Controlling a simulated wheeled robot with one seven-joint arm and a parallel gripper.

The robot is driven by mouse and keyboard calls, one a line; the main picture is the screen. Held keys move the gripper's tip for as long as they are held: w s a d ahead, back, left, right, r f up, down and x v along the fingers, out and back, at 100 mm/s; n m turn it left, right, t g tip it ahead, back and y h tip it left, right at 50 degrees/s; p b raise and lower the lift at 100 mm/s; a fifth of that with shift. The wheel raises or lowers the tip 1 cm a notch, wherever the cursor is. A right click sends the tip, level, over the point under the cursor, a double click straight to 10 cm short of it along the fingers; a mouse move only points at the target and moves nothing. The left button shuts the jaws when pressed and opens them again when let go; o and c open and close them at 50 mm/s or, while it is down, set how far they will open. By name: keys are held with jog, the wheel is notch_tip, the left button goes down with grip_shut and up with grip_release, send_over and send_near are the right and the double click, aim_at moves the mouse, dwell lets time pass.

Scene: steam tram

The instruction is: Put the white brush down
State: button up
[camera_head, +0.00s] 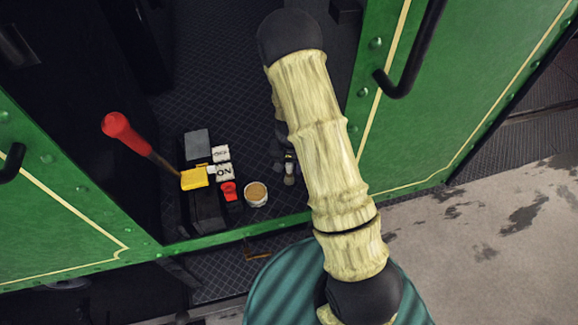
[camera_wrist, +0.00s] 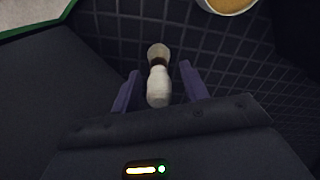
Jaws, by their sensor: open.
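The white brush (camera_wrist: 158,85) is in the wrist view, with a pale rounded body, a dark band and a lighter far end. It appears to be on the dark patterned tram floor (camera_wrist: 110,30). My gripper (camera_wrist: 159,82) is open, with one finger on each side of the brush and a visible gap to both. In the head view the brush shows small (camera_head: 289,176) beside my arm, which hides most of my gripper.
A white cup with tan contents (camera_head: 256,194) stands on the floor close left of the brush. Left of it are a control box with ON and OFF labels (camera_head: 224,172), a yellow part (camera_head: 195,178) and a red-handled lever (camera_head: 127,132). Green panels (camera_head: 440,110) flank the opening.

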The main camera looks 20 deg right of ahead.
notch_tip(320, 180, up, 12)
jog(key=shift+d+b, duration=0.1)
jog(key=shift+b, duration=0.65)
jog(key=s+r+n+t, duration=0.2)
jog(key=s+r+n, duration=0.2)
jog(key=s+r, duration=0.5)
jog(key=s, duration=0.5)
jog(key=shift+s+n+t, duration=0.25)
jog(key=shift+n+t, duration=0.05)
jog(key=shift+w, duration=0.1)
